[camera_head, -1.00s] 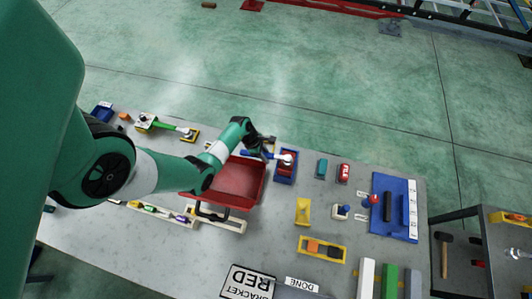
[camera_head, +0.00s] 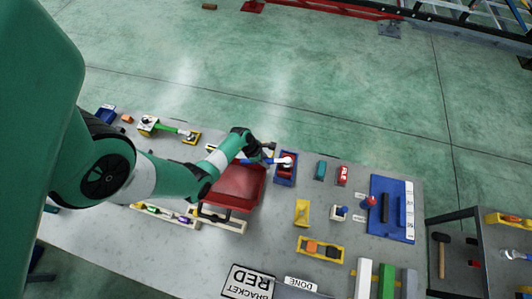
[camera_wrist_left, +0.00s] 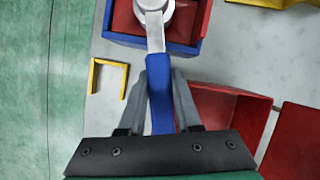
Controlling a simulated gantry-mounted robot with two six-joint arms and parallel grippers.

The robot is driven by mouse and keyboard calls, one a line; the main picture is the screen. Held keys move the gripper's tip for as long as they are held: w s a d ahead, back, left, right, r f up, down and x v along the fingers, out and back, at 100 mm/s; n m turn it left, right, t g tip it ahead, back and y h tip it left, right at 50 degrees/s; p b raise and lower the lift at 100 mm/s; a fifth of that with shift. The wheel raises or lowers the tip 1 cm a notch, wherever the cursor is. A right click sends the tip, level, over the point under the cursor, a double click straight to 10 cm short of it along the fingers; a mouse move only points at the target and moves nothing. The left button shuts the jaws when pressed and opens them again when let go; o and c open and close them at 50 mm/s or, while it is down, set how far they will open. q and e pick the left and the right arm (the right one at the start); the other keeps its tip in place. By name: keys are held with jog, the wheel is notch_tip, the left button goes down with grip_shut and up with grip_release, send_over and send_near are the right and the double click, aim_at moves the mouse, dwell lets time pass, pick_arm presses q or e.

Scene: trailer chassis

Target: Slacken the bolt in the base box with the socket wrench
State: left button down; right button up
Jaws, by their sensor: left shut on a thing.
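The socket wrench has a blue handle (camera_wrist_left: 160,110) and a light metal head. My left gripper (camera_wrist_left: 160,92) is shut on the handle. In the head view the left gripper (camera_head: 264,153) is just left of the base box, and the wrench head (camera_head: 288,161) is over the box. The base box (camera_head: 284,181) is blue outside with red inside; in the left wrist view its blue rim (camera_wrist_left: 126,41) is at the top. The bolt is hidden under the wrench head, so I cannot tell how they engage. My right gripper is not in view.
A red open tray (camera_head: 238,186) stands left of the base box, close below my left arm. A yellow bracket (camera_wrist_left: 94,75) lies beside the box. Teal (camera_head: 320,170) and red (camera_head: 343,176) blocks stand to the right. A blue board (camera_head: 380,222) lies farther right.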

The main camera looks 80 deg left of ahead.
pick_arm(q)
jog(key=shift+d+r+n+y+p, duration=0.15)
jog(key=shift+d+n+y+p, duration=0.15)
jog(key=shift+d+n+p, duration=0.4)
jog(key=shift+p, duration=0.3)
jog(key=shift+d+n+y+p, duration=0.4)
jog(key=shift+d+n+p, duration=0.3)
jog(key=shift+n+p, duration=0.3)
jog(key=shift+a, duration=0.25)
dwell(0.7)
